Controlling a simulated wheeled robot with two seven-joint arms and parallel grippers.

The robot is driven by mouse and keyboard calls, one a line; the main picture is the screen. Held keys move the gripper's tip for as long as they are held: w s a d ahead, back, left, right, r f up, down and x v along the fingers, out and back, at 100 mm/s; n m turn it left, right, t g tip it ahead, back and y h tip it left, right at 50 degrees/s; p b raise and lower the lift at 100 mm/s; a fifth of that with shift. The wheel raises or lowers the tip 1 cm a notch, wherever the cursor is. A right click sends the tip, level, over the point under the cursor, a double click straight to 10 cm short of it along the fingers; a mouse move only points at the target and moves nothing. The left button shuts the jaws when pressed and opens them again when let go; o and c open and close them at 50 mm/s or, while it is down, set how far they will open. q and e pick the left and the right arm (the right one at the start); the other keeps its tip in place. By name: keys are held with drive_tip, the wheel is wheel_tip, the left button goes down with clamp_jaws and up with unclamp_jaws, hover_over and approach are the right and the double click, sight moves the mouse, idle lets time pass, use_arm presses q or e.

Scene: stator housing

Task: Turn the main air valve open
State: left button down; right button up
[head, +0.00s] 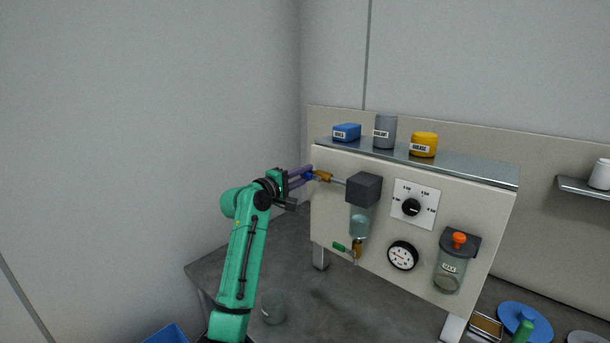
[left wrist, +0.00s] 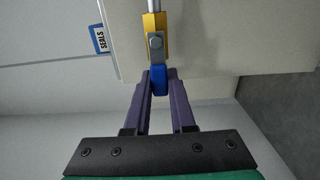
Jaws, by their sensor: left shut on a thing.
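The main air valve has a brass-yellow body (head: 322,176) on a grey pipe at the left side of the pale panel. Its body also shows in the left wrist view (left wrist: 154,28), with a grey bolt on it. The valve's blue handle (left wrist: 158,84) appears roughly in line with the body and pipe in that view. My left gripper (head: 307,174) reaches in from the left, its purple fingers shut on the blue handle. The fingers hide part of the handle in the head view. My right gripper is not in view.
The panel (head: 330,220) carries a dark block with a clear bowl, a dial knob (head: 411,207), a gauge (head: 403,255) and a jar with an orange knob (head: 459,240). A green lever (head: 339,246) sits lower left. Containers stand on the top shelf (head: 460,169).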

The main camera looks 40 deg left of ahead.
use_arm(q)
drive_tip(key=c, duration=0.8)
unclamp_jaws()
drive_tip(key=shift+f, duration=0.1)
drive_tip(key=shift+o, duration=0.2)
drive_tip(key=s+b, duration=0.5)
drive_tip(key=s, duration=0.9)
drive_tip(key=shift+s, duration=0.35)
drive_tip(key=shift+d, duration=0.1)
